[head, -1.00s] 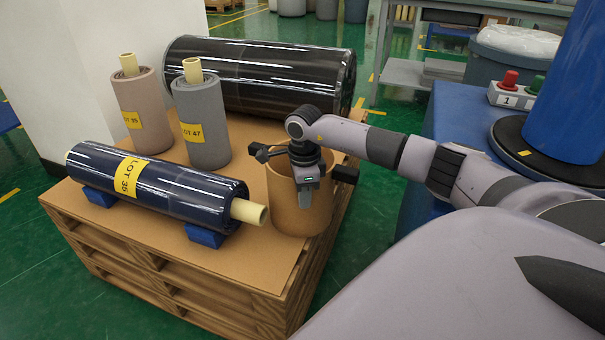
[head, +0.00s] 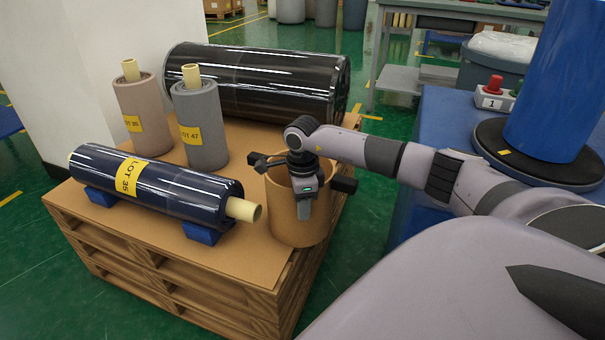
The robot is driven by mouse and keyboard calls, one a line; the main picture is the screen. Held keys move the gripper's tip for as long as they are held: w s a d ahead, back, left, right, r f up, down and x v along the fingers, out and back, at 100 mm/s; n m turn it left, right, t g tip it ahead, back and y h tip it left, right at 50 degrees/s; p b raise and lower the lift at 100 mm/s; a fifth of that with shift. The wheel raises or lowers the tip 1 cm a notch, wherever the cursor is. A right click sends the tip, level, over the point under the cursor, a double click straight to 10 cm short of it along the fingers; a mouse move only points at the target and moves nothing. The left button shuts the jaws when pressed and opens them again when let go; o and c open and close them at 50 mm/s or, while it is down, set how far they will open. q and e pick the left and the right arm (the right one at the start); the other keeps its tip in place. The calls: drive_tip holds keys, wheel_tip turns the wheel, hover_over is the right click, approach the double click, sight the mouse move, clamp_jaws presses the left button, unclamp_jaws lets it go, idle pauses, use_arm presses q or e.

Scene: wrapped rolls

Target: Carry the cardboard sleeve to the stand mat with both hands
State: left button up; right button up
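The cardboard sleeve (head: 298,225) is a short, wide brown tube standing upright, open end up, at the right end of the cardboard-topped pallet. My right gripper (head: 304,173) is over the sleeve's mouth, pointing down. Its two black fingers are spread wide, one towards each side of the rim. I cannot tell whether they touch the sleeve. The hand hides part of the rim and the inside. My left gripper is out of view. I cannot make out the stand mat for certain.
On the pallet (head: 150,222) are a dark blue LOT 35 roll (head: 170,190) on blue blocks, a pinkish roll (head: 143,115), a grey LOT 47 roll (head: 202,130) and a large black roll (head: 255,80). A blue roll (head: 555,90) stands on a black disc (head: 485,135) at right.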

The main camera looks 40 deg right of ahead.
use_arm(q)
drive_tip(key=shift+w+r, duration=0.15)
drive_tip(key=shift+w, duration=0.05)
use_arm(e)
drive_tip(key=shift+o, duration=0.7)
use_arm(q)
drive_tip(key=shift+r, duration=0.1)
use_arm(e)
drive_tip(key=shift+r, duration=0.1)
wheel_tip(320, 180, up, 6)
drive_tip(key=shift+p, duration=0.9)
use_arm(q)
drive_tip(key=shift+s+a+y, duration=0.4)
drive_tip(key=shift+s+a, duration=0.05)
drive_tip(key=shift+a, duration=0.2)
use_arm(e)
drive_tip(key=shift+r, duration=0.45)
